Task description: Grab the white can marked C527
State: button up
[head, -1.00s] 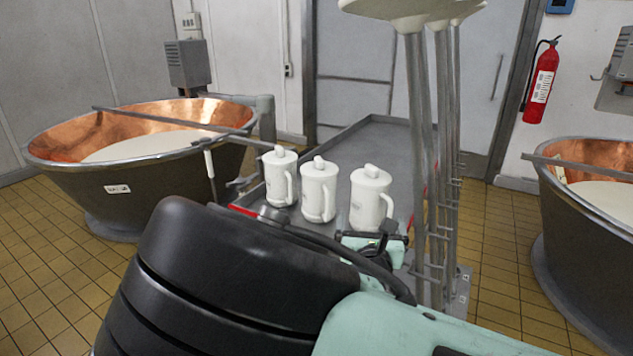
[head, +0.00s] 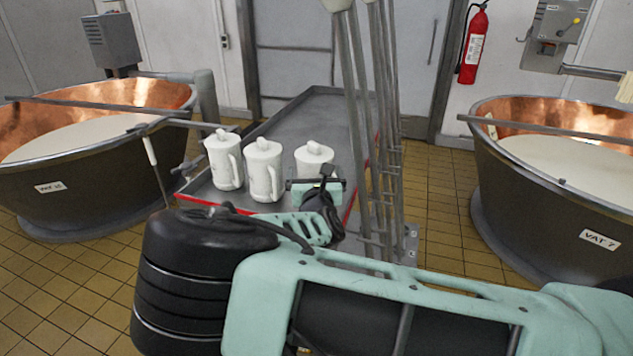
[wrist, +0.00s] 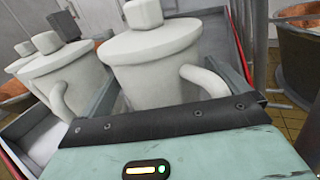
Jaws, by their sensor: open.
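Three white lidded cans with side handles stand upright in a row at the near end of a grey metal table: a left can (head: 224,162), a middle can (head: 263,170) and a right can (head: 314,157). Their markings are too small to read, so I cannot tell which is C527. My gripper (head: 316,184) is open in front of the right can and hides its lower part. In the wrist view the nearest can (wrist: 150,65) stands just beyond the gripper's dark edge, its handle to the right. I cannot tell whether they touch.
The grey table (head: 300,118) has a raised rim and is bare behind the cans. Tall metal poles (head: 360,120) rise close to the right can. A copper-lined vat (head: 85,150) stands left and another, VAT 7 (head: 540,200), right. Tiled floor lies between.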

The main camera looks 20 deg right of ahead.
jog(key=c, duration=1)
jog(key=shift+r, duration=0.2)
jog(key=shift+c, duration=0.2)
